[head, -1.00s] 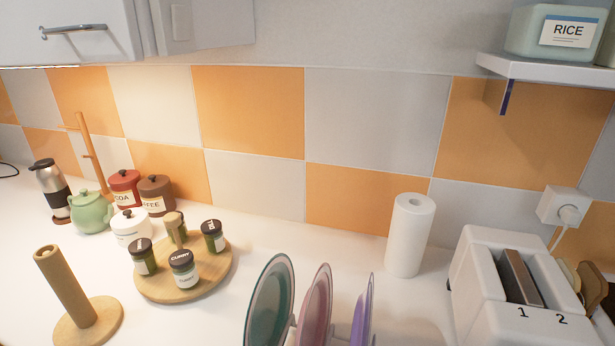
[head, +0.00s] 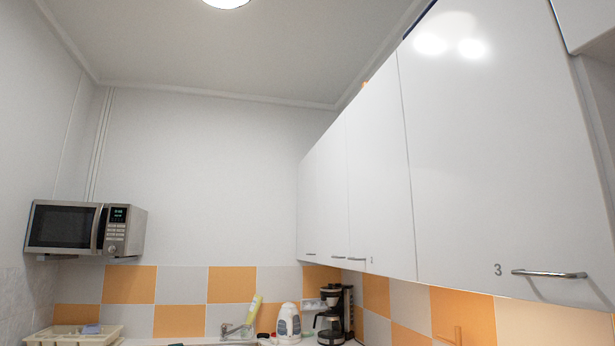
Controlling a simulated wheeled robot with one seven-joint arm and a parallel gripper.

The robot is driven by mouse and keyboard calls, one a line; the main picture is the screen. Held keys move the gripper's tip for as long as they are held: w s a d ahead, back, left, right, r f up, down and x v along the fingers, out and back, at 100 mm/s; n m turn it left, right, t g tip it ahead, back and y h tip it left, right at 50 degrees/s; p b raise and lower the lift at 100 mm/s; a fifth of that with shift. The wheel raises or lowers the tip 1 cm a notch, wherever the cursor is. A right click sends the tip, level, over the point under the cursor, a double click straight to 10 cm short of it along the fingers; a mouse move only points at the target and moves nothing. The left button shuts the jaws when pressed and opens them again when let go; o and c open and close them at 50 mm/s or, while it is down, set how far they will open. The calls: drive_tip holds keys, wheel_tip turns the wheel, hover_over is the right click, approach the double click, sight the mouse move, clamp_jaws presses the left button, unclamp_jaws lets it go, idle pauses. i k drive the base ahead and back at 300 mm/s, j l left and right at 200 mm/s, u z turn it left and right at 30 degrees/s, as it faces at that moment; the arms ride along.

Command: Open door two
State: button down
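A row of white wall cabinet doors runs along the right side in the head view. The nearest door (head: 490,150) is shut and marked 3, with a metal bar handle (head: 549,274) at its lower edge. The adjoining door (head: 378,180) farther along is also shut. It has a small handle (head: 357,259) low down and a mark beside it that is too small to read. More shut doors (head: 320,195) with small handles continue toward the back corner. No number two can be read. My gripper is not in view.
A microwave (head: 85,229) is mounted high on the left. A coffee maker (head: 334,314), a white kettle (head: 289,322), a sink faucet (head: 236,329) and a dish rack (head: 75,335) are along the far counter. The space before the cabinet doors looks clear.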

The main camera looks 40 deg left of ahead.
sight(382, 240)
drive_tip(key=u, duration=0.9)
drive_tip(key=i+j+z, duration=0.1)
drive_tip(key=i+j, duration=0.2)
drive_tip(key=i+j+z, duration=0.1)
drive_tip(key=i+j, duration=0.2)
drive_tip(key=j, duration=0.15)
drive_tip(key=i+j+z, duration=0.1)
drive_tip(key=i+j, duration=0.15)
drive_tip(key=j, duration=0.15)
drive_tip(key=i+j+z, duration=0.1)
drive_tip(key=i+j, duration=0.15)
drive_tip(key=j, duration=0.15)
drive_tip(key=i+j+z, duration=0.15)
drive_tip(key=j, duration=0.3)
drive_tip(key=i+j+z, duration=0.1)
drive_tip(key=i+j, duration=0.2)
drive_tip(key=j, duration=0.15)
drive_tip(key=i+j+z, duration=0.1)
drive_tip(key=j, duration=0.4)
drive_tip(key=i+j+z, duration=0.1)
drive_tip(key=i+j, duration=0.2)
drive_tip(key=j, duration=0.2)
